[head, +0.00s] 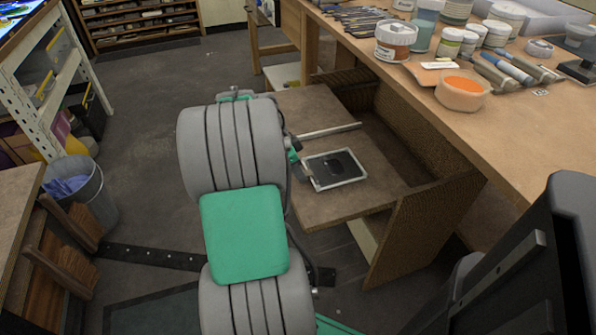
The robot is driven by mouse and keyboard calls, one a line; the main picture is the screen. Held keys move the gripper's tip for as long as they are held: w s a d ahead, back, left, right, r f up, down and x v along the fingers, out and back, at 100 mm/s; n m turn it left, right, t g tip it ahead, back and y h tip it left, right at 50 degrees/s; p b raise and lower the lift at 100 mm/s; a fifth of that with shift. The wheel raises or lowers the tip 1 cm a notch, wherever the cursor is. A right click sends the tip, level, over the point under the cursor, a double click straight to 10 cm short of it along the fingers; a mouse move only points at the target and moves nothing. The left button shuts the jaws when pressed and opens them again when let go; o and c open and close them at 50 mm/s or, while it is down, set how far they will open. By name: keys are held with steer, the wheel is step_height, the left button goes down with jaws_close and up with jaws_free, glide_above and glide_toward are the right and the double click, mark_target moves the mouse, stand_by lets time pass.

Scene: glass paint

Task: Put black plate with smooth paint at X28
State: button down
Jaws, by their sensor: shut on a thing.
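The black plate (323,172) shows a dark, smooth patch in its middle and a pale rim around it. It is at the low wooden surface in the middle of the head view; I cannot tell whether it rests there or is held just above. My gripper (306,172) is at the left edge of the plate, shut on it. My arm hides most of the gripper. I cannot make out an X28 mark.
A metal bar (328,131) lies behind the plate on the low wooden surface (300,105). A wooden side panel (425,225) stands to the right. The higher workbench (530,130) holds paint jars and an orange bowl (462,92). A bin (85,190) stands left.

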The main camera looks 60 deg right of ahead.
steer(key=shift+f+b, duration=0.35)
steer(key=shift+f, duration=0.15)
steer(key=shift+r, duration=0.15)
stand_by(0.4)
steer(key=shift+c, duration=2.4)
jaws_free()
step_height(320, 180, up, 8)
steer(key=p, duration=0.6)
steer(key=shift+w, duration=0.1)
